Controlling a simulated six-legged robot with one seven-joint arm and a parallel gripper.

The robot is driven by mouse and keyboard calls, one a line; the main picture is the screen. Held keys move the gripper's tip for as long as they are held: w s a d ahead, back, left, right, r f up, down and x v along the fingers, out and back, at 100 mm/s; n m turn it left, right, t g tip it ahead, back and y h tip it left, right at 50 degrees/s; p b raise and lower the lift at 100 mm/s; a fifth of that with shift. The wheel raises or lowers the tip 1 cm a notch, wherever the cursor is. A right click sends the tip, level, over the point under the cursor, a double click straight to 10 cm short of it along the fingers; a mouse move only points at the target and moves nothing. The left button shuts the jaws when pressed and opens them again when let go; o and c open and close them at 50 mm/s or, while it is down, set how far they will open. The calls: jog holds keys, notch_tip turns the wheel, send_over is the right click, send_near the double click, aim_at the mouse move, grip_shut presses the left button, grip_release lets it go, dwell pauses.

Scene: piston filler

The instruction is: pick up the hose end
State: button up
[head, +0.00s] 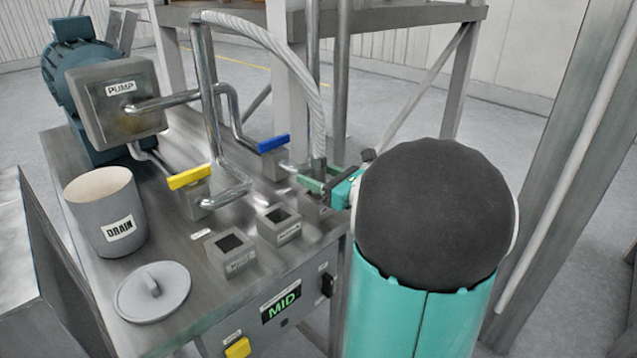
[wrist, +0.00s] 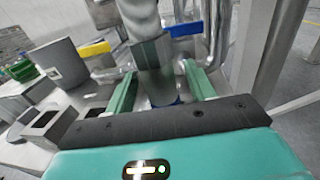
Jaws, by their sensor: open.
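A pale ribbed hose (head: 295,70) arches from the top of a metal pipe and hangs down. Its grey hose end (head: 318,168) points downward above a small grey block at the right edge of the bench. My gripper (head: 324,182) is at the hose end, with its green fingers low around it. In the wrist view the hose end (wrist: 157,86) stands between the two spread fingers of my gripper (wrist: 160,88), with gaps visible on both sides. The hose end's lowest part is hidden behind my gripper's dark front edge. I cannot tell whether it sits in the block.
Two open square sockets (head: 278,224) stand left of my gripper. A blue-handled valve (head: 273,144) and a yellow-handled valve (head: 189,178) are nearby. The drain cup (head: 105,215), its round lid (head: 152,292) and the pump (head: 115,95) are farther left. A steel frame post (head: 570,170) rises at right.

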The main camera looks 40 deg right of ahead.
grip_shut()
jog(key=shift+r, duration=0.1)
